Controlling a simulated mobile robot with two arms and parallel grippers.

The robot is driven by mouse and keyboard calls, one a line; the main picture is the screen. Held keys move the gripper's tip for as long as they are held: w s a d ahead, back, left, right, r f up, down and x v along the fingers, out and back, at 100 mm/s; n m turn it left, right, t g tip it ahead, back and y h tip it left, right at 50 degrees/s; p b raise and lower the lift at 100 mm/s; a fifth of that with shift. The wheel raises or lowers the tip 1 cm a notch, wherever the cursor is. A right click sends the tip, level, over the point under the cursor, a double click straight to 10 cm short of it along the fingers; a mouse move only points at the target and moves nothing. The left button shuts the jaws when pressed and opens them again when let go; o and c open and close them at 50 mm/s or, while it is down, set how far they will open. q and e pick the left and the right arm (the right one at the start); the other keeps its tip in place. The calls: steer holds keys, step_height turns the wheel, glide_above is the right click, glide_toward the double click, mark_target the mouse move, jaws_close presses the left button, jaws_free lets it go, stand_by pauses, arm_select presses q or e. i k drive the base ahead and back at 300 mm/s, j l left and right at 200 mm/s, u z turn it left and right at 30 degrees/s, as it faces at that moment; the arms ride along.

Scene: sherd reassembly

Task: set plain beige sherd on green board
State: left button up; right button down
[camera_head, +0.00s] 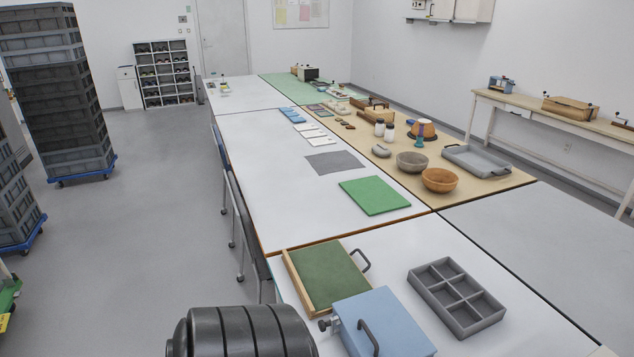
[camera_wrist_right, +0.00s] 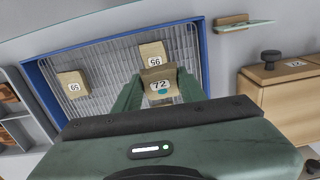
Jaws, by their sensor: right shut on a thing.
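My right gripper (camera_wrist_right: 160,90) shows in the right wrist view, its two dark green fingers shut on a beige sherd (camera_wrist_right: 158,76). This sherd has a white label reading 72 and a small teal spot. It is held over a blue-rimmed wire-mesh tray (camera_wrist_right: 92,62). A bright green flat board (camera_head: 374,195) lies on the white table in the head view, far from any visible gripper. A darker green board with a wooden frame (camera_head: 325,276) lies nearer. My left gripper is in neither view.
In the mesh tray are other beige labelled sherds, one behind the held one (camera_wrist_right: 153,52) and one at left (camera_wrist_right: 72,85). A wooden box (camera_wrist_right: 275,95) stands right of it. A grey compartment tray (camera_head: 456,297) and blue box (camera_head: 385,325) stand on the near table.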

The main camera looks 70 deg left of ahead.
mark_target(328, 272)
steer(key=j, duration=0.75)
steer(key=i+j, duration=0.1)
steer(key=j, duration=0.65)
steer(key=j+u, duration=0.1)
steer(key=j, duration=0.7)
steer(key=u, duration=0.4)
steer(key=j+u, duration=0.1)
steer(key=u, duration=0.75)
steer(key=i+u, duration=0.1)
steer(key=u, duration=0.35)
